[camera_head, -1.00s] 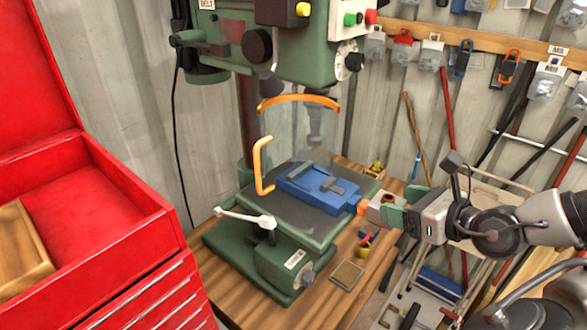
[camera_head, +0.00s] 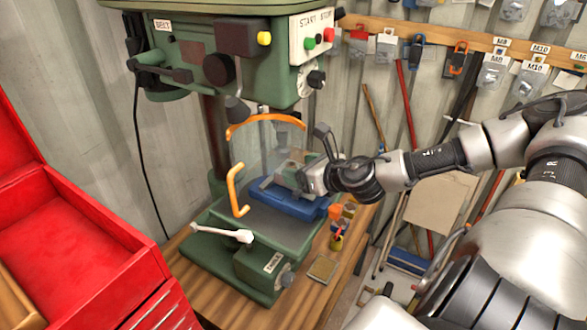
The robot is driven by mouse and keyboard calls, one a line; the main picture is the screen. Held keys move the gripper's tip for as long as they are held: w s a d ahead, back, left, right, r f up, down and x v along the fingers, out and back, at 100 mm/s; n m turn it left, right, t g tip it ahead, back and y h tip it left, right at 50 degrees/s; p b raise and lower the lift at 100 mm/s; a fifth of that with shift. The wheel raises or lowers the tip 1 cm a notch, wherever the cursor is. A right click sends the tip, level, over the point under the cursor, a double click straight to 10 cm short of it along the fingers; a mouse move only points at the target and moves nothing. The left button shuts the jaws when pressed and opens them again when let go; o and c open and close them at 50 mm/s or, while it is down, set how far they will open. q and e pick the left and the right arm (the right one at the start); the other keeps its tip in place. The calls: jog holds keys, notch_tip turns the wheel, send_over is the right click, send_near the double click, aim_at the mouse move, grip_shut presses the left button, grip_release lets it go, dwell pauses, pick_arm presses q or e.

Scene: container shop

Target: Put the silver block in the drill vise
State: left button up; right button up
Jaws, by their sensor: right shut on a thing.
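The blue drill vise (camera_head: 294,203) sits on the drill press table, under the spindle. My right gripper (camera_head: 289,171) reaches in from the right and is just above the vise, at the clear guard. It is shut on the silver block (camera_head: 287,166), which is small and partly hidden by the fingers and the guard. I cannot tell whether the block touches the vise jaws. The vise's jaws are mostly hidden behind my gripper. My left gripper is not in view.
The green drill press (camera_head: 222,60) has a clear guard with an orange edge (camera_head: 236,190) close to my gripper. A white-handled lever (camera_head: 222,232) sticks out at the front. A red tool chest (camera_head: 80,240) stands at left. Small pots (camera_head: 337,238) stand right of the press.

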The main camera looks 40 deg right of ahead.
jog(key=shift+w+d+f+b, duration=0.1)
jog(key=shift+w+f+b, duration=0.1)
jog(key=shift+w+b, duration=0.3)
jog(key=shift+w+r, duration=0.1)
jog(key=shift+w, duration=0.65)
notch_tip(320, 180, down, 3)
jog(key=shift+s+r+b, duration=0.1)
jog(key=shift+r+b, duration=0.05)
jog(key=shift+b, duration=0.4)
jog(key=shift+f, duration=0.3)
jog(key=shift+a+f+b, duration=0.15)
jog(key=shift+a+b, duration=0.05)
jog(key=shift+b, duration=0.15)
jog(key=o, duration=1.1)
jog(key=shift+o, duration=0.2)
